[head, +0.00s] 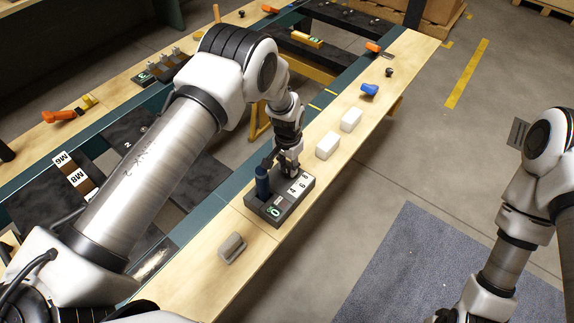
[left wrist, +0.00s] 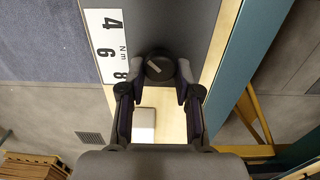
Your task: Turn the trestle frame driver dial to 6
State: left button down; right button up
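A dark grey driver block (head: 288,206) sits on the wooden bench with a white number label (head: 298,187) and a blue upright handle (head: 262,182). In the left wrist view its label (left wrist: 107,48) reads 4, 6, 8 and Nm. Beside the label is a round dark dial (left wrist: 159,69) with a pale slanted pointer mark; I cannot tell which number it marks. My left gripper (head: 289,168) points down over the block. In the wrist view its fingertips (left wrist: 159,77) stand apart on either side of the dial; whether they touch it is unclear. My right gripper is out of view.
On the bench (head: 210,288), a grey block (head: 232,248) lies nearer and two white blocks (head: 328,145) (head: 351,119) lie farther along. A blue item (head: 369,89) is beyond them. A teal-railed frame is alongside. Floor to the right is open, with a grey mat (head: 425,265).

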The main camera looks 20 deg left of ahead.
pick_arm(q)
jog(key=shift+s+a+r, duration=0.1)
jog(key=shift+s+a, duration=0.15)
jog(key=shift+s, duration=0.15)
jog(key=shift+d+r, duration=0.1)
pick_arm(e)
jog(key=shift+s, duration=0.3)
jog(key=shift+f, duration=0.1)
